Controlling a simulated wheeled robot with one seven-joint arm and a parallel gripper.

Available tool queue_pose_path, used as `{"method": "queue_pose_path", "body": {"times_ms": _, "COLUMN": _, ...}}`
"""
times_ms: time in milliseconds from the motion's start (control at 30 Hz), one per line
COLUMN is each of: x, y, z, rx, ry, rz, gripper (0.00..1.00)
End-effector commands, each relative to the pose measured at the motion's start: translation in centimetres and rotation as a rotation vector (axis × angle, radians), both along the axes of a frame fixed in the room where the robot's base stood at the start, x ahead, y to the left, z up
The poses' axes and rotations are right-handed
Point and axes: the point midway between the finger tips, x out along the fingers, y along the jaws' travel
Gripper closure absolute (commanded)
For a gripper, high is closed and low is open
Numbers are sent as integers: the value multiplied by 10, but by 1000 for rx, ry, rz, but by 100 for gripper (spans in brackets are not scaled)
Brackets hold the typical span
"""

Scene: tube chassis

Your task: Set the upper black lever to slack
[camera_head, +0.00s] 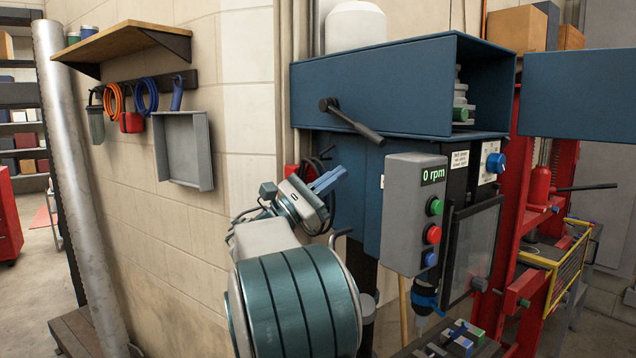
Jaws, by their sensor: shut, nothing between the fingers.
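The upper black lever (352,121) is on the side of the blue machine housing. It slopes from its round pivot at the upper left down to a thicker grip at the lower right. My gripper (333,178), with blue fingers, is below and slightly left of the lever's grip, apart from it in the picture. It is shut and empty. A lower dark lever (340,233) shows partly behind my arm. A small label (459,160) is on the machine's front; its words are too small to read surely.
A grey control box (411,215) reading 0 rpm, with green, red and blue buttons, juts out to the right of my gripper. A blue panel (580,95) extends at the right. A red press frame (515,250) stands behind. A grey wall tray (183,150) hangs at the left.

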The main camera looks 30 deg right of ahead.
Motion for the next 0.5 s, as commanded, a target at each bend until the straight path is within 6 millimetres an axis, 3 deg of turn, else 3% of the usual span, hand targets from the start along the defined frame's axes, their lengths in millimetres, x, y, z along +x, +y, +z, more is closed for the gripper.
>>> {"method": "queue_pose_path", "body": {"times_ms": 167, "x": -6, "y": -32, "z": 23, "rx": 0, "ry": -1, "rz": -3, "gripper": 100}}
{"method": "queue_pose_path", "body": {"times_ms": 300, "x": -14, "y": -34, "z": 43, "rx": 1, "ry": -2, "rz": 1, "gripper": 100}}
{"method": "queue_pose_path", "body": {"times_ms": 500, "x": -19, "y": -38, "z": 54, "rx": 1, "ry": 0, "rz": 0, "gripper": 100}}
